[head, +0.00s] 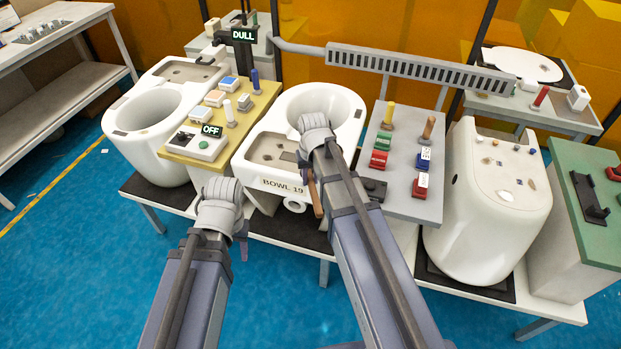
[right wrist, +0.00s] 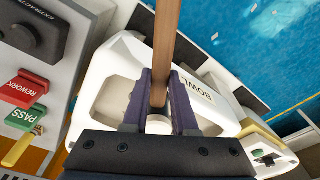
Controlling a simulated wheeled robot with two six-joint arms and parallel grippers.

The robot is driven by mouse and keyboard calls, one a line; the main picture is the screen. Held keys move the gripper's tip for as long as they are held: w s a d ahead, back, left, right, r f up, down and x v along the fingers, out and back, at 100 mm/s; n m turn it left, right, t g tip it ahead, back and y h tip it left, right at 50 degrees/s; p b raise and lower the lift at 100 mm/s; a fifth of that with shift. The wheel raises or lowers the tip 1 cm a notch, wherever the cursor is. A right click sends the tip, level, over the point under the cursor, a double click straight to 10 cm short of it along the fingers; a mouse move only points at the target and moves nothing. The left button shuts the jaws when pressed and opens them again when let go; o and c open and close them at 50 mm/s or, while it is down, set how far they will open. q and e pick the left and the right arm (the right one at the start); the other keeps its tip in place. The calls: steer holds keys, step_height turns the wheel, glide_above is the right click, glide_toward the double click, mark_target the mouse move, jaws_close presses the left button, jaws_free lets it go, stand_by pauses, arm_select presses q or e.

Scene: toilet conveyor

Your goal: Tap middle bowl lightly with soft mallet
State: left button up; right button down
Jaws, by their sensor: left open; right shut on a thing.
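The middle bowl (head: 349,112) is a white toilet bowl labelled "BOWL 19". It stands upright on a dark mat. My right gripper (head: 312,192) is at the bowl's front right side, partly hidden by my own arm. It is shut on a wooden handle, which also shows in the right wrist view (right wrist: 166,40), with the middle bowl (right wrist: 215,112) behind it. My left gripper (head: 243,240) is open and empty, low in front of the bowl's left side.
A yellow panel (head: 258,98) with an "OFF" sign stands left of the bowl. A grey panel (head: 400,196) with red and green blocks stands right. Other white bowls stand left (head: 150,138) and right (head: 490,225). A "DULL" sign (head: 244,34) hangs behind.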

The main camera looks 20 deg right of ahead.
step_height(320, 180, up, 7)
steer(key=p, duration=0.6)
steer(key=shift+r, duration=0.15)
